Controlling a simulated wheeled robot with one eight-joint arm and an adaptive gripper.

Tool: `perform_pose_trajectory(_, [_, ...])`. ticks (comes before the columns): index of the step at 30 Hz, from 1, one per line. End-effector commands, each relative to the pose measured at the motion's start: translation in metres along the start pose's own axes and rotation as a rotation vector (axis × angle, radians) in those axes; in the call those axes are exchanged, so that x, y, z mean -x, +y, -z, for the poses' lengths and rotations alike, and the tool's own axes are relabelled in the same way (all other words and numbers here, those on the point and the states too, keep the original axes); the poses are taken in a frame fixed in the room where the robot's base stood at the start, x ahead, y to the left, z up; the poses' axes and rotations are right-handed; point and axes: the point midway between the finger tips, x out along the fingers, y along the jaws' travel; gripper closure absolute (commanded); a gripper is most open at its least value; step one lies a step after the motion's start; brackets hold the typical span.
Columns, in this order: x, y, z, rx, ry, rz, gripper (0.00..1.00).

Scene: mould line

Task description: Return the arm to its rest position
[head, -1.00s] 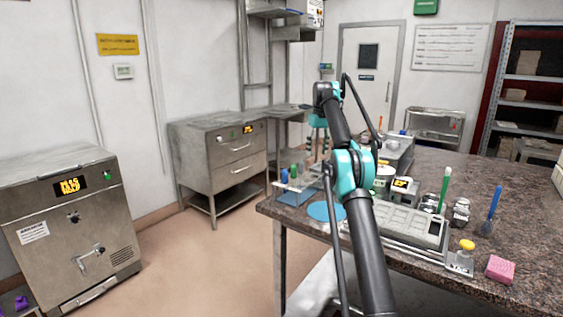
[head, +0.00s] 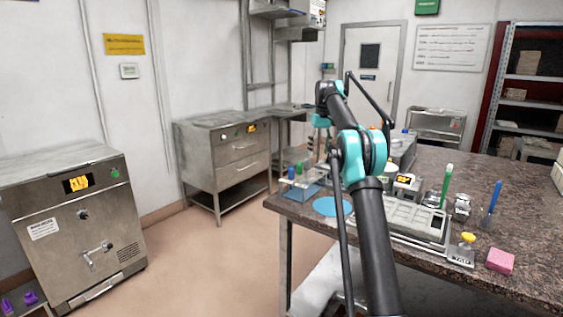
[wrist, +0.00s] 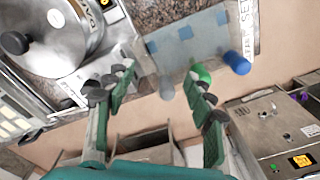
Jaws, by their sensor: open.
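My arm reaches out over the bench (head: 440,262), with its teal elbow in the middle of the head view. My gripper is mostly hidden behind the arm there; a little teal of it shows beyond the elbow. In the wrist view my gripper (wrist: 160,82) is open, its two green-and-grey fingers spread with nothing held between them. Beyond the fingertips are a grey cap (wrist: 167,88), a green cap (wrist: 201,72) and a blue cap (wrist: 237,62). I cannot judge the exact gap to them.
A metal pot (wrist: 60,38) with a black knob lies left of the fingers in the wrist view. The bench holds a green tube (head: 445,187), a blue tube (head: 493,200), a yellow-capped bottle (head: 467,250) and a pink block (head: 500,261). Steel cabinets (head: 70,235) stand left; floor between is clear.

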Motion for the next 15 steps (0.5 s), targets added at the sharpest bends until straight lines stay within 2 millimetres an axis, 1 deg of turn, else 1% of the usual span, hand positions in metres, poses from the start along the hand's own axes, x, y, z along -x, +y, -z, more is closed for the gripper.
perform_pose_trajectory(5, [-0.001, -0.004, -0.022, -0.029, 0.028, -0.012, 0.46])
perform_pose_trajectory(8, [-0.005, -0.008, -0.043, -0.05, 0.05, -0.021, 0.46])
perform_pose_trajectory(11, [-0.012, -0.013, -0.068, -0.073, 0.073, -0.03, 0.46])
perform_pose_trajectory(14, [-0.022, -0.02, -0.097, -0.095, 0.096, -0.038, 0.46])
perform_pose_trajectory(15, [-0.026, -0.023, -0.109, -0.104, 0.104, -0.041, 0.46])
